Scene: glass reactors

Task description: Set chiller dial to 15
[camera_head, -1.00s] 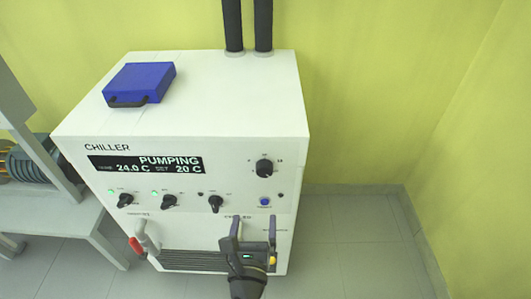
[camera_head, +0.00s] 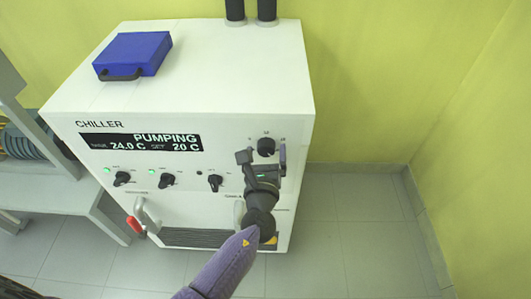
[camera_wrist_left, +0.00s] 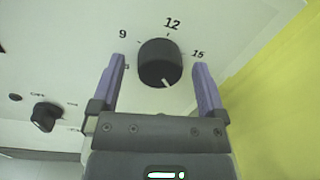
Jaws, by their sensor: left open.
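The white chiller (camera_head: 200,75) stands against the yellow wall. Its display (camera_head: 140,142) reads PUMPING, 24.0 C and SET 20 C. The black round dial (camera_head: 266,146) is at the upper right of the front panel. In the left wrist view the dial (camera_wrist_left: 160,62) shows marks 9, 12 and 15 around it, and its white pointer line is at the bottom, slightly right. My left gripper (camera_head: 262,156) is open in front of the panel at the dial. Its two purple fingers (camera_wrist_left: 160,88) stand on either side of the dial, apart from it. My right gripper is not seen.
Several small black knobs (camera_head: 167,180) with green lights sit in a row left of the dial. A blue case (camera_head: 134,53) lies on top. Open floor (camera_head: 350,220) lies to the right.

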